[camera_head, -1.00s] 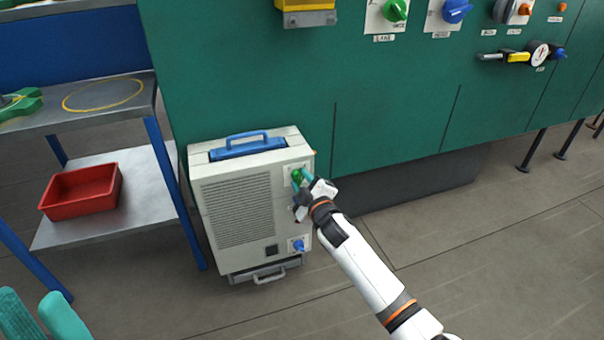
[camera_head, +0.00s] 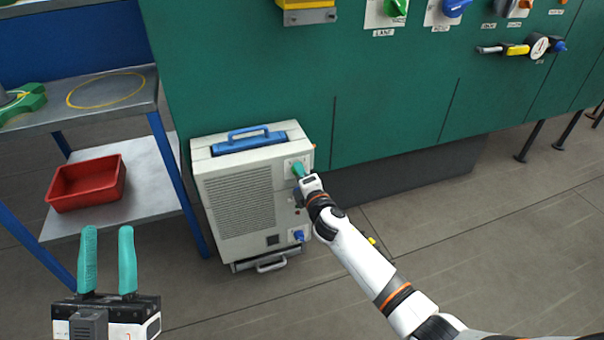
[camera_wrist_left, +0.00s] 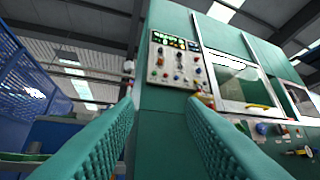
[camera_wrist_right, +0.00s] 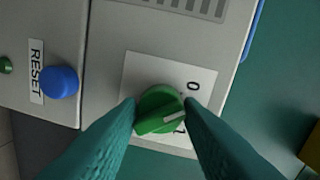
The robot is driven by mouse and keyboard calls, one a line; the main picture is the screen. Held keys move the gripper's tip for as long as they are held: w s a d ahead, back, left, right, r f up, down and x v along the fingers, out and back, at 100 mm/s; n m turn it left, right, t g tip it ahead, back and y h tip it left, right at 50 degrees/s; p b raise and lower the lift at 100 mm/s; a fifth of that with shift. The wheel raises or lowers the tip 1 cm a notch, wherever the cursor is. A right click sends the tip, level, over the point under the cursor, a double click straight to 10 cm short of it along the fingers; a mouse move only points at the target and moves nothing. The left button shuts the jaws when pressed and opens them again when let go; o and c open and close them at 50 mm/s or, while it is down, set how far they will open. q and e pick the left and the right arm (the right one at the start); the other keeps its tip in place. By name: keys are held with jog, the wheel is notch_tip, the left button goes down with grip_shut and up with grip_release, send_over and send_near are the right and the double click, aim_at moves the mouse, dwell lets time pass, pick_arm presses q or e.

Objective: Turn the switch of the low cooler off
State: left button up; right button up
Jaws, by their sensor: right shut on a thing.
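The low cooler (camera_head: 238,200) is a pale box with a grille and a blue top handle, standing on the floor against the green cabinet. Its green switch (camera_wrist_right: 157,103) sits on a white plate marked 0 and 1. The switch's white mark points to the right in the right wrist view, nearer the 1 than the 0. My right gripper (camera_wrist_right: 161,108) is shut on the switch, a finger on each side; in the head view it hides most of the knob. My left gripper (camera_head: 108,230) is open and empty, left of the cooler and apart from it.
A blue RESET button (camera_wrist_right: 59,82) is beside the switch plate. A metal shelf (camera_head: 150,180) with a red bin (camera_head: 87,184) stands left of the cooler. The green cabinet (camera_head: 235,60) is behind, with more switches above.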

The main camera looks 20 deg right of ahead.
pick_arm(q)
jog(key=shift+w+f+g, duration=0.3)
jog(key=shift+f, duration=0.05)
pick_arm(e)
jog(key=shift+r+n, duration=0.15)
jog(key=shift+n, duration=0.45)
jog(key=o, duration=0.9)
jog(key=shift+o, duration=0.2)
pick_arm(q)
jog(key=w+f+g+y+p, duration=0.2)
jog(key=w+f+g+p, duration=0.1)
jog(key=f+g, duration=0.4)
notch_tip(320, 180, down, 3)
jog(key=shift+a+r+g+y, duration=0.1)
jog(key=shift+a+g+y, duration=0.2)
jog(key=shift+a+y, duration=0.1)
pick_arm(e)
jog(key=s, duration=1.2)
jog(key=shift+d+r, duration=0.2)
jog(key=shift+r, duration=0.15)
